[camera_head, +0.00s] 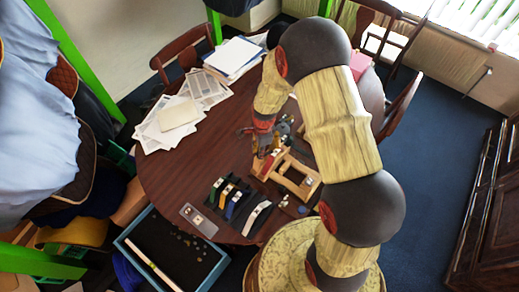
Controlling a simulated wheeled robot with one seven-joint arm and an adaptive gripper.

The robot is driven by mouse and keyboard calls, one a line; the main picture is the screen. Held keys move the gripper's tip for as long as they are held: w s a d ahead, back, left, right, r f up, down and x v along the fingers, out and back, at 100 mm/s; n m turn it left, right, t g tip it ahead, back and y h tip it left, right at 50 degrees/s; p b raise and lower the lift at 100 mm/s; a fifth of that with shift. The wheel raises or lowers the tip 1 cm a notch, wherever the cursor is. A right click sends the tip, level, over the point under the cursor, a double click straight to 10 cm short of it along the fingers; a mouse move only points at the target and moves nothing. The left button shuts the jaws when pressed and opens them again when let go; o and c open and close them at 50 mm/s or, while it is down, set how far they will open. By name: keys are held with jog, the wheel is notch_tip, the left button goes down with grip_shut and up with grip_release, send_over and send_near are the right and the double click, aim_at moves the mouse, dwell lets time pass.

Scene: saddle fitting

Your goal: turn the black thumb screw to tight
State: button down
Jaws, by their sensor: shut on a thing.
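My gripper (266,142) points down over the left end of a pale wooden frame (298,184) on the round dark table. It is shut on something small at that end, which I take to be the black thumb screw. The screw itself is hidden by the jaws and too small to make out, so its turn cannot be read. The wooden frame has open gaps between its bars and lies flat on the table.
Several dark strips with pale and coloured parts (258,217) lie in front of the frame. A grey plate (198,221) lies left of them. Papers (205,88) cover the table's back left. A blue-rimmed tray (217,266) stands at the front left. Chairs surround the table.

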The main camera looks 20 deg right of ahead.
jog(key=shift+m+p, duration=0.45)
jog(key=shift+m, duration=0.65)
jog(key=c, duration=1.7)
grip_release()
jog(key=shift+o, duration=0.2)
notch_tip(320, 180, up, 12)
jog(key=shift+s+d, duration=0.2)
jog(key=shift+d, duration=0.1)
